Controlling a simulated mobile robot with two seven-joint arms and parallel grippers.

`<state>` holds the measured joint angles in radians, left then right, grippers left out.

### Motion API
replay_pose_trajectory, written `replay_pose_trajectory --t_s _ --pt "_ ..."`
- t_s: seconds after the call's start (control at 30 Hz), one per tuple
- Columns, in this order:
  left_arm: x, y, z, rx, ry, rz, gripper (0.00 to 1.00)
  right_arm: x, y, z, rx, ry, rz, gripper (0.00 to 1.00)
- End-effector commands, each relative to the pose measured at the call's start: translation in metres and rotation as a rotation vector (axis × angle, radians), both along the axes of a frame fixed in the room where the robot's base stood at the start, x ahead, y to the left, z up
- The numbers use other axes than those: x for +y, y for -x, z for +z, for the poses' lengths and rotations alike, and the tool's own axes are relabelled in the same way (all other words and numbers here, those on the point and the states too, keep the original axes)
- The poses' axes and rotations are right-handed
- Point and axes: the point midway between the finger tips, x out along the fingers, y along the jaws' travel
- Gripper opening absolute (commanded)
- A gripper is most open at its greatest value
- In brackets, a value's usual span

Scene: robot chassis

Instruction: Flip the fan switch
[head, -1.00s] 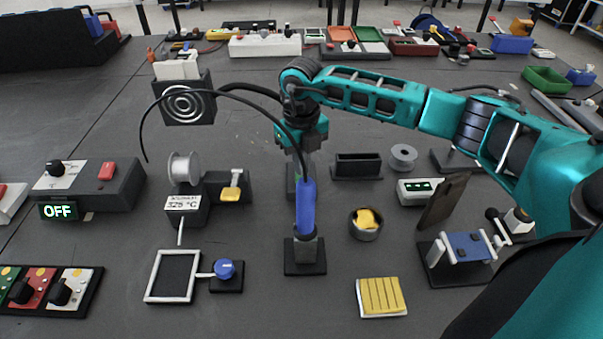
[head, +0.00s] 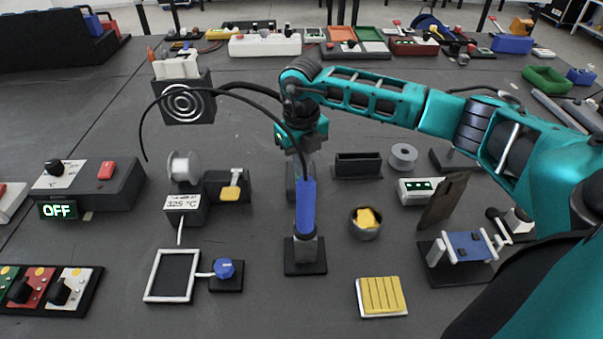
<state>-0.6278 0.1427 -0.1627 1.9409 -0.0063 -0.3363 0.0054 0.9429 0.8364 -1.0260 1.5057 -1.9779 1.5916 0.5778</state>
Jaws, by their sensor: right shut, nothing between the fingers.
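The fan (head: 183,101) is a dark square box with a spiral grille, standing left of centre on the table. A pale part (head: 177,67) shows at its top; I cannot tell whether this is its switch or which way a switch is set. My right gripper (head: 301,170) points down to the right of the fan, apart from it. Its fingers are shut and empty, partly hidden behind the soldering iron and its cable. My left gripper is out of view.
The blue soldering iron (head: 306,205) stands upright in its holder, in front of my right gripper. Its black cable loops past the fan. A box with an OFF display (head: 90,186) is at left.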

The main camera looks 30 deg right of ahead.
Motion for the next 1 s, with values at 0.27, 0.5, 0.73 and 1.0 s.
replay_pose_trajectory --t_s 0.27,0.5,0.73,1.0 --pt "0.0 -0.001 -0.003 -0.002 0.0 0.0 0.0 0.0 0.0 -0.005 0.001 0.0 0.0 0.0" --pt "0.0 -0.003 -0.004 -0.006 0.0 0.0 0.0 0.0 0.0 -0.009 0.001 0.0 0.0 0.0" --pt "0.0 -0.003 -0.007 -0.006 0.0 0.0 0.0 0.0 0.0 -0.012 0.001 0.0 0.0 0.0" --pt "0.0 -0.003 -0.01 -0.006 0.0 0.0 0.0 0.0 0.0 -0.017 0.0 0.0 0.0 0.0"
